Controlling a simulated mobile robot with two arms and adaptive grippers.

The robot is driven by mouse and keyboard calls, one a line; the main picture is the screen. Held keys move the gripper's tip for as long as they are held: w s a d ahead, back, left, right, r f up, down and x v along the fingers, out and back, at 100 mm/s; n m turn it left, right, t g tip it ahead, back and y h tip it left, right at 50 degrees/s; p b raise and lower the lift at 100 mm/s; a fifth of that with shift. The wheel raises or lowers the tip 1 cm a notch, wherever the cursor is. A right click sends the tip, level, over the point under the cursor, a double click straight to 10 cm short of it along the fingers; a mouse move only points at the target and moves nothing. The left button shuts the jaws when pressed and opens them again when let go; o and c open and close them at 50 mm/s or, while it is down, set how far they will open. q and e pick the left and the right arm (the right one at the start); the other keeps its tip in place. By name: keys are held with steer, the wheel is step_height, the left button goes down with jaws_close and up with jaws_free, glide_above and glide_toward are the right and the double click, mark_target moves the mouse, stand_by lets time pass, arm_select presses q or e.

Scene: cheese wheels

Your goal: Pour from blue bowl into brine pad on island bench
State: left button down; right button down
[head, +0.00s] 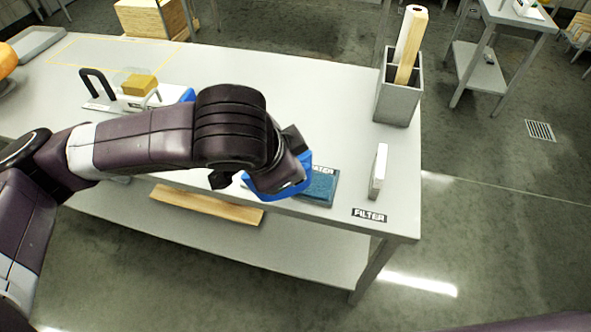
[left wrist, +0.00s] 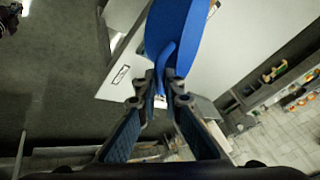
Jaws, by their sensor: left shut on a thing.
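My left gripper (head: 285,165) is above the front edge of the island bench (head: 310,90), shut on the blue bowl (head: 282,192). The arm hides much of the bowl in the head view. In the left wrist view the bowl (left wrist: 178,35) is ahead of the fingertips (left wrist: 160,92), which pinch a blue part of it. The bowl looks tilted there; its inside and contents are hidden. The brine pad, a dark blue-teal pad (head: 321,188) with a partly hidden label, lies at the bench's front edge. The bowl overlaps its left side in view; I cannot tell the height between them.
A grey bin (head: 398,95) with rolls stands behind. A board with a yellow block (head: 139,85) is at left. The bench middle is clear.

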arm_select(q)
steer(key=shift+w+a+r+g+p, duration=0.2)
steer(key=shift+w+r+g+p, duration=0.25)
steer(key=shift+r, duration=0.1)
steer(key=shift+w+a+r+g+h+p, duration=0.3)
steer(key=shift+w+r+g+h+p, duration=0.1)
steer(key=shift+w+r+p, duration=0.1)
steer(key=shift+w+a+r+n+g+h+p, duration=0.15)
steer(key=shift+w+a+r+g+p, duration=0.1)
steer(key=shift+w+p, duration=0.2)
steer(key=shift+w+a+r+n+g+h+p, duration=0.1)
steer(key=shift+w+a+r+g+p, duration=0.05)
steer(key=shift+w+g+p, duration=0.2)
steer(key=shift+w+a+r+n+g+h+p, duration=0.2)
steer(key=shift+w+p, duration=0.15)
steer(key=shift+w, duration=0.15)
steer(key=w+p, duration=0.1)
steer(key=w+a+p, duration=0.1)
steer(key=w+r+p, duration=0.1)
steer(key=shift+w+a+g+p, duration=0.1)
steer(key=shift+a+g+p, duration=0.15)
steer(key=shift+a+p, duration=0.1)
steer(key=shift+f, duration=0.1)
